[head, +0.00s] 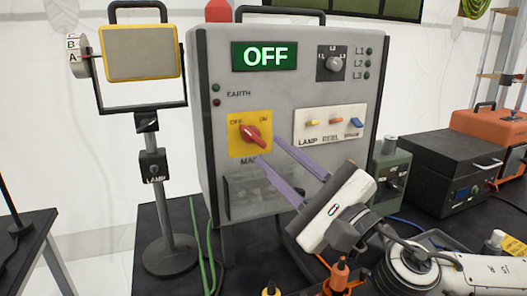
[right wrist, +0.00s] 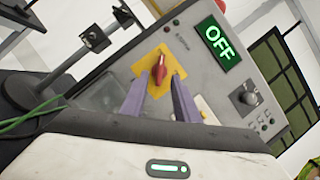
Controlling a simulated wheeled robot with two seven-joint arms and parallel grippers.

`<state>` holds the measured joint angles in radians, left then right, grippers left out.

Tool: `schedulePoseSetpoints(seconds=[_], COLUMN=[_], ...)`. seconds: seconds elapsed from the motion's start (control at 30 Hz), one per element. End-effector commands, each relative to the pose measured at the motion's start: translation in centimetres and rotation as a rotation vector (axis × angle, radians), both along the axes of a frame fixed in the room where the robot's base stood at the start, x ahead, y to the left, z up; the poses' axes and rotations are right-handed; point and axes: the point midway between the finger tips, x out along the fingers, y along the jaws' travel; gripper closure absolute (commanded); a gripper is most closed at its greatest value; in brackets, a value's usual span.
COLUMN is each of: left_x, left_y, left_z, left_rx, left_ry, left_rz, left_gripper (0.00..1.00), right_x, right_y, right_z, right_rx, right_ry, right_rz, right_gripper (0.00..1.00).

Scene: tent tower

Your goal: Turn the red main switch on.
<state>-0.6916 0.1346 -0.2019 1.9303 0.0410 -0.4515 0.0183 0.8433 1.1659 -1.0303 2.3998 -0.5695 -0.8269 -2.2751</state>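The red main switch (head: 252,134) is a knob on a yellow plate (head: 236,147) marked OFF and ON, on the front of a grey cabinet (head: 215,50). Its handle lies slantwise, upper left to lower right. The green display (head: 264,56) above reads OFF. My right gripper (head: 269,151) is open, its two purple fingers reaching toward the plate from the lower right. In the right wrist view the red switch (right wrist: 159,70) shows between and beyond the open fingertips (right wrist: 155,87); I cannot tell whether they touch it. My left gripper is not in view.
Right of the main switch is a white panel (head: 317,139) with small coloured switches, below a black selector dial (head: 333,64). A lamp on a stand (head: 165,200) is at the left with green cables beside it. A green box (head: 388,170) and dark case (head: 440,165) stand at the right.

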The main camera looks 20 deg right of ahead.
Motion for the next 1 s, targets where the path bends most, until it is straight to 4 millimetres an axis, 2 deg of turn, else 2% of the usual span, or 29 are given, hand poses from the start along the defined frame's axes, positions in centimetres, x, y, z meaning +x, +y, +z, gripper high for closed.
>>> schedulePoseSetpoints(seconds=[0.07,0.23,0.63,0.67,0.8,1.0], left_x=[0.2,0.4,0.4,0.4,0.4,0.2], left_y=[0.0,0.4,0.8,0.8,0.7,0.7], left_z=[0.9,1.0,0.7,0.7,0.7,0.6], left_rx=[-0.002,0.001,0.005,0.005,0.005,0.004], left_ry=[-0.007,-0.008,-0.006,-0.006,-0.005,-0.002], left_rz=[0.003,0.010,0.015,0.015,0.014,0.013], left_gripper=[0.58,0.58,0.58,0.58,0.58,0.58], right_x=[1.4,3.2,4.0,4.0,4.0,4.0], right_y=[0.5,1.0,1.3,1.3,1.3,1.3], right_z=[0.8,1.1,1.2,1.1,1.1,1.1], right_rx=[0.003,0.001,0.000,0.000,0.000,0.002], right_ry=[-0.001,0.001,0.001,0.001,0.002,0.002], right_rz=[0.000,0.000,0.000,0.000,-0.001,-0.001], right_gripper=[0.72,0.72,0.72,0.75,0.99,1.00])
